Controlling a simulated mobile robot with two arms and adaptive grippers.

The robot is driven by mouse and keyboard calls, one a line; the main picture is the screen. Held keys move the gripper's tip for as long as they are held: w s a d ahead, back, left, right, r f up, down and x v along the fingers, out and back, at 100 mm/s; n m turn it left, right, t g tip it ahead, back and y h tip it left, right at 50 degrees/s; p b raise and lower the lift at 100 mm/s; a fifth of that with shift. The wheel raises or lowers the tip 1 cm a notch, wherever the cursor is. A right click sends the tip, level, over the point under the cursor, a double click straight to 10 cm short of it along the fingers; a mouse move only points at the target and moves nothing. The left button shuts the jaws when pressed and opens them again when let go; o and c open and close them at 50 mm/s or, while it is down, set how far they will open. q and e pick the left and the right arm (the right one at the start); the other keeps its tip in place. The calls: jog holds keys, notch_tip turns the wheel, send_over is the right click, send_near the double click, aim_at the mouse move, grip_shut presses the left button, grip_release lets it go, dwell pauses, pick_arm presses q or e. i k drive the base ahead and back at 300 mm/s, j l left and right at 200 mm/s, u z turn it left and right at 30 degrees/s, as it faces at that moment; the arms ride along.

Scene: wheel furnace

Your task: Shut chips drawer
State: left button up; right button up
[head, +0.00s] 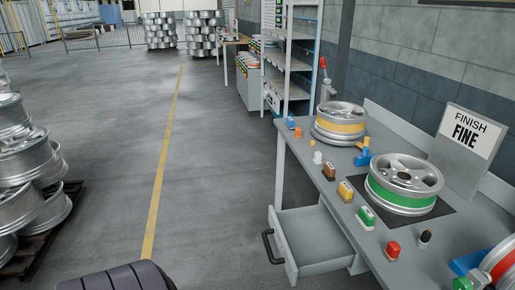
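The grey drawer (322,267) under the workbench (405,250) is pulled out towards the aisle. Its inside looks empty from here. Its black handle (268,246) is on the front panel, which faces left. No label for chips is readable on it. Neither of my grippers is in view, and nothing touches the drawer or its handle.
Stacked wheels (30,165) stand on a pallet at left. The floor (210,190) left of the drawer is clear.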

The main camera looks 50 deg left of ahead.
aim_at(310, 242)
jog(key=u, duration=1.45)
jog(key=k+l+z, duration=0.1)
jog(key=z, duration=0.35)
